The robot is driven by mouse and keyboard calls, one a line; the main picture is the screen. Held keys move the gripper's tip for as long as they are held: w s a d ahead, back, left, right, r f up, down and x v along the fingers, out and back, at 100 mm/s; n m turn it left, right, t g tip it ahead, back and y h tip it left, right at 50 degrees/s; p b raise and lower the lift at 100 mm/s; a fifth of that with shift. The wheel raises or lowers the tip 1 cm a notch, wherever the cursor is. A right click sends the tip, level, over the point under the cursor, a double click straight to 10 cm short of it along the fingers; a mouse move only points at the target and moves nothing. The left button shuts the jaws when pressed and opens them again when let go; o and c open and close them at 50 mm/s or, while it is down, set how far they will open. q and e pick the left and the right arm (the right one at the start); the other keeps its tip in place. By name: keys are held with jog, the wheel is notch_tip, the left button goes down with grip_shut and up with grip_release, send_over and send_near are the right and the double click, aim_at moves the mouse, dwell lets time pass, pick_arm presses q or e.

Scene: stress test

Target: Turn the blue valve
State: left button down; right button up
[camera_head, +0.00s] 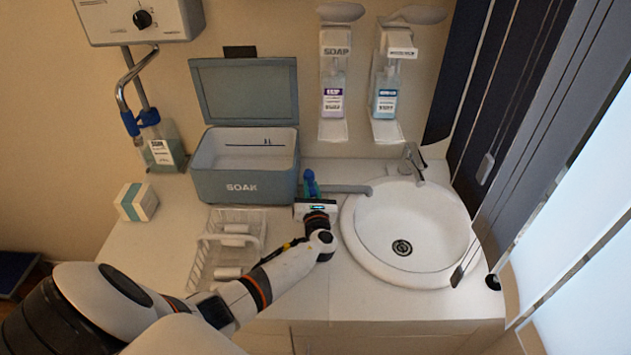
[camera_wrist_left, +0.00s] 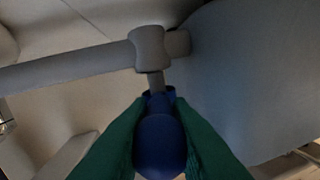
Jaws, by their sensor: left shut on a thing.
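The blue valve (camera_head: 311,183) stands on the counter between the grey box and the sink, with a grey pipe (camera_head: 346,189) running from it toward the sink. In the left wrist view the blue valve handle (camera_wrist_left: 160,146) sits between the two green fingers of my left gripper (camera_wrist_left: 160,128), below a grey pipe fitting (camera_wrist_left: 150,47). My left gripper is shut on the handle. In the head view my left gripper (camera_head: 315,207) covers the lower part of the valve. My right gripper is not in view.
An open grey box (camera_head: 245,187) stands left of the valve. A white wire basket (camera_head: 205,262) is beside my left arm. The round sink (camera_head: 362,262) is on the right. Two soap dispensers (camera_head: 333,95) hang on the wall. A small white-and-teal box (camera_head: 137,202) sits at the left.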

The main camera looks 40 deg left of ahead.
pick_arm(q)
jog(key=shift+s+a+m+t+h, duration=0.15)
jog(key=shift+m+t+h, duration=0.2)
jog(key=shift+h, duration=0.1)
jog(key=shift+s+a+m+t+h, duration=0.15)
jog(key=shift+m+t+h, duration=0.1)
jog(key=shift+t+h, duration=0.15)
jog(key=shift+h, duration=0.25)
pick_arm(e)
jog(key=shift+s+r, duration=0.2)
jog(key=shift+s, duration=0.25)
pick_arm(q)
jog(key=shift+m+t, duration=0.25)
jog(key=shift+m, duration=0.05)
jog(key=c, duration=1.3)
grip_release()
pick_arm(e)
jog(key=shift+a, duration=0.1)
pick_arm(q)
jog(key=shift+s+d+f, duration=0.1)
jog(key=shift+s+d, duration=0.05)
jog(key=shift+s, duration=0.1)
jog(key=v, duration=1.1)
jog(key=shift+s+r+b, duration=0.2)
jog(key=shift+b, duration=0.15)
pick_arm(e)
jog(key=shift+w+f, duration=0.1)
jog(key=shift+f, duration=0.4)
